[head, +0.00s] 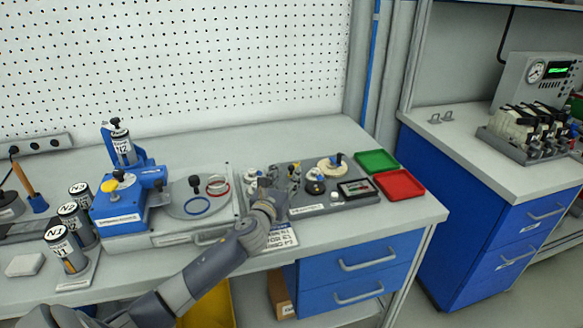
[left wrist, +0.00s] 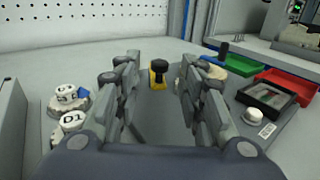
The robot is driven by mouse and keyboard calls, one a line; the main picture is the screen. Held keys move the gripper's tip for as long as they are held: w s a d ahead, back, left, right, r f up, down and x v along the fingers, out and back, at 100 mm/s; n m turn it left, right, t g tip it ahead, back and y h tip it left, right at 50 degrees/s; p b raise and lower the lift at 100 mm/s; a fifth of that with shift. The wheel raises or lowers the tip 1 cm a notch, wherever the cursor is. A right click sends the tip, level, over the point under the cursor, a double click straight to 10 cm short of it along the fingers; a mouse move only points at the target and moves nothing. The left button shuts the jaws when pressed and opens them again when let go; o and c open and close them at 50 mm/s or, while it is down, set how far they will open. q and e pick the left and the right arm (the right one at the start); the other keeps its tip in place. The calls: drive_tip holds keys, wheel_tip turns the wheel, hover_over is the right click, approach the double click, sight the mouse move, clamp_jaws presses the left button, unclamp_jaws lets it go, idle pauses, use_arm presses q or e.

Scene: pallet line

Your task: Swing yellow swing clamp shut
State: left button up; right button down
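A yellow piece with a black knob on top (left wrist: 159,73), which looks like the yellow swing clamp, stands on the grey fixture plate (left wrist: 152,118) in the left wrist view. I cannot tell its swing angle. My left gripper (head: 270,188) is over the left part of the same plate (head: 328,207) in the head view and hides part of it. In the left wrist view its two fingers (left wrist: 158,75) are apart with nothing held. The yellow piece shows in the gap, beyond the fingertips. My right gripper is not in view.
White parts, one marked D1 (left wrist: 72,121), sit left of the fingers. A black-framed window (head: 357,187) is at the plate's right. Green (head: 377,161) and red (head: 400,184) trays lie beyond. A blue clamping device (head: 128,204) stands left of my gripper.

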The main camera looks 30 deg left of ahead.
sight(290, 170)
use_arm(q)
drive_tip(key=x, duration=0.3)
drive_tip(key=shift+w+a, duration=0.1)
drive_tip(key=shift+w, duration=0.45)
drive_tip(key=shift+w+a, duration=0.1)
drive_tip(key=shift+w, duration=0.1)
drive_tip(key=c, duration=0.7)
clamp_jaws()
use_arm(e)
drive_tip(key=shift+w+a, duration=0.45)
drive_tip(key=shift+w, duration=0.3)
